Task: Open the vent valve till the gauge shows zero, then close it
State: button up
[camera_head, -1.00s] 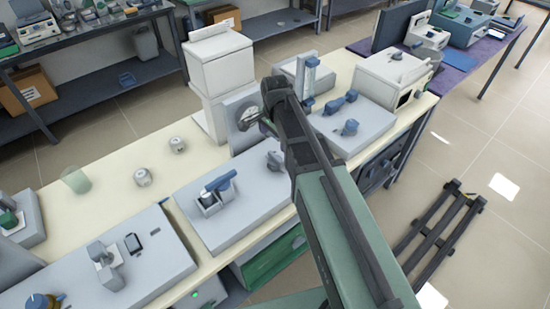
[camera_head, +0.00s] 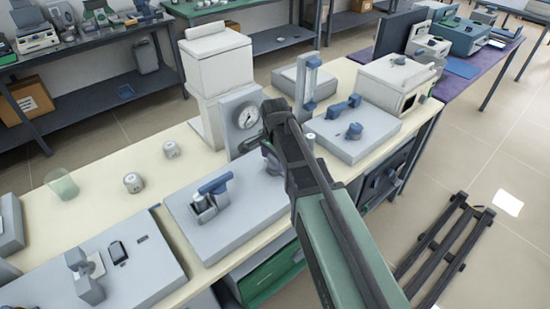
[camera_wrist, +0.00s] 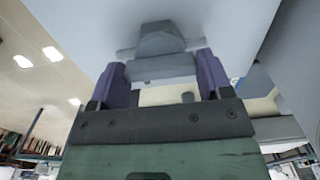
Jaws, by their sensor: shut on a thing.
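The round white gauge (camera_head: 247,116) stands on a grey upright plate on the bench in the head view. Its needle is too small to read. My gripper (camera_head: 271,158) is low in front of the gauge plate, largely hidden by my arm. In the wrist view, the two purple fingers (camera_wrist: 161,77) are shut on a grey-blue knob (camera_wrist: 160,42), one finger on each side. The knob sits against a pale grey surface. It appears to be the vent valve, but its turned position cannot be told.
A blue-handled lever fixture (camera_head: 215,186) stands on the grey base left of my gripper. A clear upright tube (camera_head: 308,85) and a base with blue knobs (camera_head: 352,133) lie to the right.

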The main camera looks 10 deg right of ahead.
jog(key=shift+n, duration=0.4)
jog(key=n, duration=0.3)
jog(key=shift+n, duration=0.4)
jog(key=n, duration=0.4)
jog(key=shift+n, duration=0.3)
jog(key=n, duration=0.8)
jog(key=shift+n, duration=0.3)
jog(key=o, duration=0.9)
